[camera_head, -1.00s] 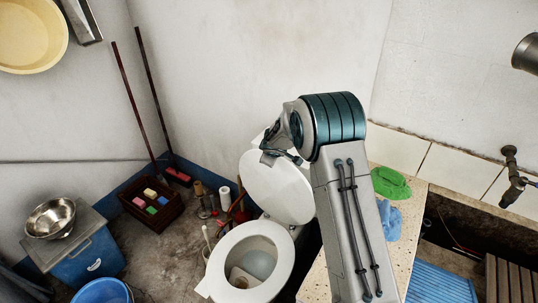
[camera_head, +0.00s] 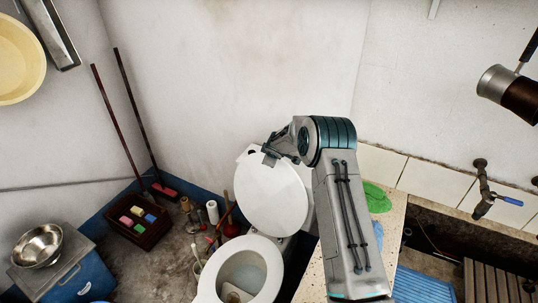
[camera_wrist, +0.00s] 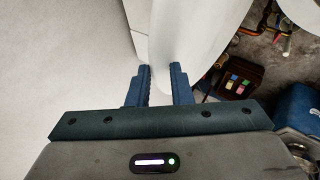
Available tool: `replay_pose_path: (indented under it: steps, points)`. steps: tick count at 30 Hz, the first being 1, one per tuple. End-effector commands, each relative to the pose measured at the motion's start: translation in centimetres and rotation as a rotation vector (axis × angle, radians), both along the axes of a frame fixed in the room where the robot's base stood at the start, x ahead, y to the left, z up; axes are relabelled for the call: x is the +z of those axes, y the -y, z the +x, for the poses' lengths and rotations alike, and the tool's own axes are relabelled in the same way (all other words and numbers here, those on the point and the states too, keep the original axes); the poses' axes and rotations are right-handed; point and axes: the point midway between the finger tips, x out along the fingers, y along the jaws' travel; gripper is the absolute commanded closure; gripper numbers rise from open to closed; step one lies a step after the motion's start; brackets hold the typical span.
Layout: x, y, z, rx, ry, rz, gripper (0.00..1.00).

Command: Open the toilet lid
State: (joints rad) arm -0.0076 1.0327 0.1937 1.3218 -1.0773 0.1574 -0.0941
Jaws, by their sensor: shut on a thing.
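The white toilet lid (camera_head: 270,198) is raised, standing steeply above the back of the toilet in the head view. The white seat ring (camera_head: 209,275) lies down around the open bowl below it. My gripper (camera_head: 269,157) is at the lid's upper edge. In the wrist view the lid (camera_wrist: 205,40) runs between the two blue fingers of my gripper (camera_wrist: 162,72), which are shut on its edge. My arm hides part of the area right of the toilet.
A speckled counter (camera_head: 397,222) with a green item (camera_head: 377,198) stands right of the toilet. A dark crate (camera_head: 150,232) of coloured blocks, a white roll (camera_head: 212,211) and a blue box (camera_head: 75,275) stand on the floor at left. The wall is close behind the lid.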

Motion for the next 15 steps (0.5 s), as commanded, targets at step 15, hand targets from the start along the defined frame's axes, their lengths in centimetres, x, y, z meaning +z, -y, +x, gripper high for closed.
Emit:
replay_pose_path:
  steps: [15]
  points:
    - [0.3,0.39,0.32,-0.003,0.01,0.0,0.67]
